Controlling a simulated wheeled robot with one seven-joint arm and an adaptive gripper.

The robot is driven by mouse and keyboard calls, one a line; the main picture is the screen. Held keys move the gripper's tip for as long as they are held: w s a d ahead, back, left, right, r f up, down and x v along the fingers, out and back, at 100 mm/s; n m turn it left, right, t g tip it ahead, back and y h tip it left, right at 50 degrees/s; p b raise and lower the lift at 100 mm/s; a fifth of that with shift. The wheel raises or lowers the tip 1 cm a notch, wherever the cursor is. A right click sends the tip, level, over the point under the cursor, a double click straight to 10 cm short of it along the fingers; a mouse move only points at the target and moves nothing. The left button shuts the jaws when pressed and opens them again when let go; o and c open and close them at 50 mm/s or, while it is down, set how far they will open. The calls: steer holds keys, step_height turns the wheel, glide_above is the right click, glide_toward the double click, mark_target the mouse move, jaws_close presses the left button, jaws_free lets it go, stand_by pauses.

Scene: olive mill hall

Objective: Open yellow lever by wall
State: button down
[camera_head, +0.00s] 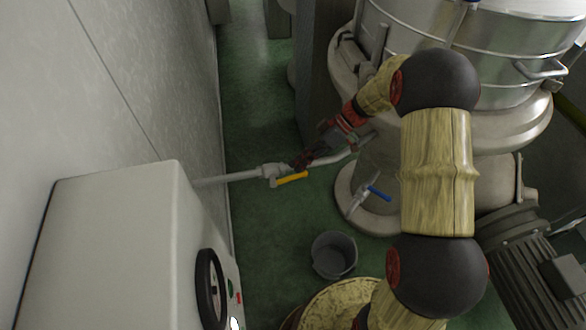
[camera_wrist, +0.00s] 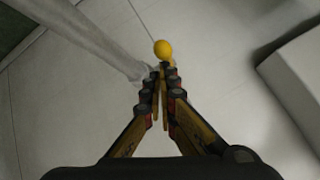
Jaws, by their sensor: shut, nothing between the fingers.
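The yellow lever (camera_head: 292,178) sits on a valve (camera_head: 268,171) in a grey pipe (camera_head: 228,178) that runs out from the wall. In the head view the lever points right, roughly along the pipe. My gripper (camera_head: 300,163) is at the valve, just above the lever in the picture. In the wrist view the lever's rounded yellow end (camera_wrist: 163,49) shows just beyond my fingertips (camera_wrist: 165,70). The fingers are shut and empty. I cannot tell whether they touch the lever. The pipe (camera_wrist: 95,38) passes on the left there.
A white cabinet (camera_head: 115,240) with a black handwheel stands at the lower left against the wall (camera_head: 150,80). A large steel machine (camera_head: 480,60) fills the right. A blue-handled valve (camera_head: 378,193) and a grey bucket (camera_head: 334,255) are nearby. Green floor (camera_head: 255,110) is clear behind the pipe.

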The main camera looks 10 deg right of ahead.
steer(key=f+y+b, duration=0.1)
steer(key=d+f+b, duration=0.1)
steer(key=b, duration=0.1)
steer(key=shift+f+y, duration=0.25)
steer(key=shift+y, duration=0.15)
steer(key=shift+s+d+f, duration=0.15)
steer(key=shift+f, duration=0.1)
steer(key=v, duration=0.7)
steer(key=shift+r, duration=0.45)
steer(key=shift+d, duration=0.15)
